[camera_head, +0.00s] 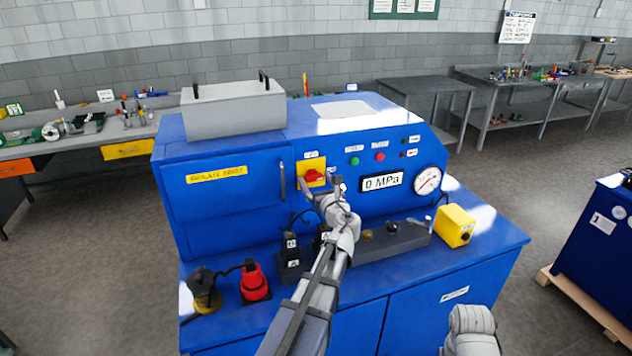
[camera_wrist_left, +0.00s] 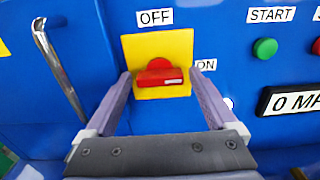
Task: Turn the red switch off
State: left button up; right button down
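The red switch (camera_wrist_left: 159,76) sits on a yellow plate (camera_wrist_left: 172,48) on the blue machine's front panel; it also shows in the head view (camera_head: 314,176). Its handle lies horizontal, with a white mark at its right end towards the ON label (camera_wrist_left: 206,65). The OFF label (camera_wrist_left: 155,17) is above the plate. My left gripper (camera_wrist_left: 160,83) is open, one fingertip on each side of the handle, with small gaps visible. How deep the fingertips reach is unclear. In the head view the left gripper (camera_head: 317,194) is just below the switch. My right gripper is out of view.
A metal door handle (camera_wrist_left: 59,68) is left of the switch. Green (camera_head: 355,161) and red (camera_head: 380,157) buttons, a 0 MPa display (camera_head: 382,181) and a gauge (camera_head: 427,180) are right.

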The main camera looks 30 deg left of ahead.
pick_arm(q)
jog(key=c, duration=1.2)
jog(key=n, duration=0.4)
jog(key=shift+n, duration=0.3)
jog(key=n, duration=0.4)
jog(key=shift+n, duration=0.3)
jog(key=n, duration=0.4)
jog(key=shift+n, duration=2.3)
jog(key=o, duration=1.4)
